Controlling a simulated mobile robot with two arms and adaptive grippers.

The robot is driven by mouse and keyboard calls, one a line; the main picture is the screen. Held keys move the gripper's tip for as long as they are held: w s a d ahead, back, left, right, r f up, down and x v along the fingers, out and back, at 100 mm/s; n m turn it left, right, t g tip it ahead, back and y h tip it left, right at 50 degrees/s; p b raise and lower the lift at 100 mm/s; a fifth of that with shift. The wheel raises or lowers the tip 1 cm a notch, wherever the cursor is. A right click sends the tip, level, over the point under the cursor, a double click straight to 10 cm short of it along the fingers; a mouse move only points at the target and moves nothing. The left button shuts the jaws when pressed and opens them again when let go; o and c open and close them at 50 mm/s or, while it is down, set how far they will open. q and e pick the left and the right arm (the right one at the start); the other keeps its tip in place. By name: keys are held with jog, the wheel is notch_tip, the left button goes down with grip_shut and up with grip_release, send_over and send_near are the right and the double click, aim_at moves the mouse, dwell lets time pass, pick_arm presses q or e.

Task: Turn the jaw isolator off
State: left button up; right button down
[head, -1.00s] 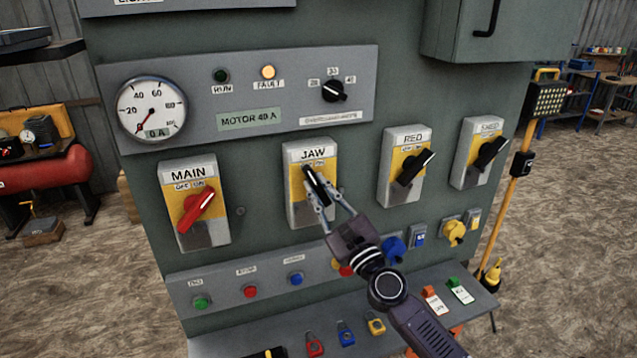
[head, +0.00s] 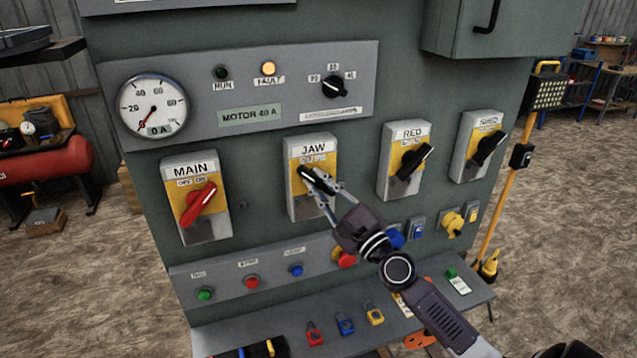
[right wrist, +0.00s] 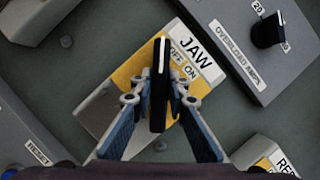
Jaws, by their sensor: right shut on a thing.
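The jaw isolator (head: 299,208) is a grey and yellow box marked JAW, on the panel's middle. Its black handle (head: 314,178) tilts up and left in the head view. My right gripper (head: 327,194) is shut on this handle. In the right wrist view, the two fingers (right wrist: 159,88) grip the handle (right wrist: 158,110) from both sides. Its white-lined end lies beside the OFF word, on the side away from ON. My left gripper is not in view.
The MAIN isolator (head: 214,230) with a red handle is to the left. The RED isolator (head: 393,188) and another isolator (head: 463,170) are to the right. Push buttons (head: 252,282) and a shelf with padlocks (head: 345,323) are below. The amber FAULT lamp (head: 268,68) is lit.

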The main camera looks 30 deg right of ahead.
jog(key=shift+f, duration=0.1)
jog(key=c, duration=1.9)
grip_release()
jog(key=shift+s+f, duration=0.2)
jog(key=shift+s, duration=0.4)
jog(key=v, duration=1)
jog(key=shift+s, duration=0.4)
